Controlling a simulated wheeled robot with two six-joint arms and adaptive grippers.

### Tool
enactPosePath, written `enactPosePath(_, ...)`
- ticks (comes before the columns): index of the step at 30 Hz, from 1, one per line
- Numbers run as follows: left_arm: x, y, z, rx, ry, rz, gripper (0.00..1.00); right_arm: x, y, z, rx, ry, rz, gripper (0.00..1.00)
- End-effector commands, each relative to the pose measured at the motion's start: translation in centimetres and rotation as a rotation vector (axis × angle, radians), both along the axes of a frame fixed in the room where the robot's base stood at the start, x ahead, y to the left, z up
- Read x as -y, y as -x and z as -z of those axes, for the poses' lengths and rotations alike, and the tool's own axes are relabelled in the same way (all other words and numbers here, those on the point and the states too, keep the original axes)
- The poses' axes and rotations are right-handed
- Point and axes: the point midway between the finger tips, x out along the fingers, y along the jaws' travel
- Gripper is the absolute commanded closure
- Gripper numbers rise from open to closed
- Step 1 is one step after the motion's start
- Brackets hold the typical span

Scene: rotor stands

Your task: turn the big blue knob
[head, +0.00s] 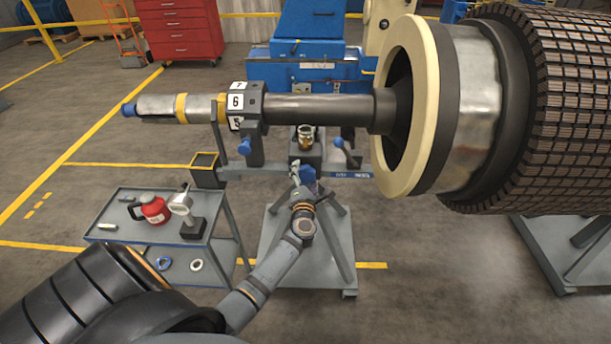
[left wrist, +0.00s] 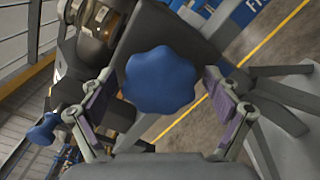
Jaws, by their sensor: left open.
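The big blue knob (left wrist: 160,80) has a lobed rim and faces the left wrist camera, between the open fingers of my left gripper (left wrist: 160,104). Gaps show between the knob and both purple-padded fingers, so neither touches it in this view. How deep the fingertips reach along the knob cannot be told. In the head view the knob (head: 309,178) is small, on the rotor stand just beyond my left gripper (head: 299,188), which partly hides it. My right gripper is not in view.
The rotor shaft (head: 315,108) lies above on the stand. Smaller blue knobs (head: 245,147) and (head: 340,142) sit on either side. Floor to the right of the stand is partly clear.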

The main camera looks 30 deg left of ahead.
Motion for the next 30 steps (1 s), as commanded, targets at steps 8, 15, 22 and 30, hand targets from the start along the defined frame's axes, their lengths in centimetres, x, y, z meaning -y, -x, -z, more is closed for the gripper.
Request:
enactPosePath(8,1.5,2.5,0.2,-0.003,0.002,0.0,0.11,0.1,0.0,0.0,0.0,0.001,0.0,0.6)
enactPosePath(15,4.6,7.5,0.2,-0.003,0.004,-0.001,0.11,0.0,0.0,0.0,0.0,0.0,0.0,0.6)
enactPosePath(22,6.1,10.0,0.0,-0.001,0.001,0.0,0.11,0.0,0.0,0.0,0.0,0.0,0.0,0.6)
enactPosePath(30,6.3,10.2,0.0,0.0,0.0,0.0,0.11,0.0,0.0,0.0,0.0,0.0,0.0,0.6)
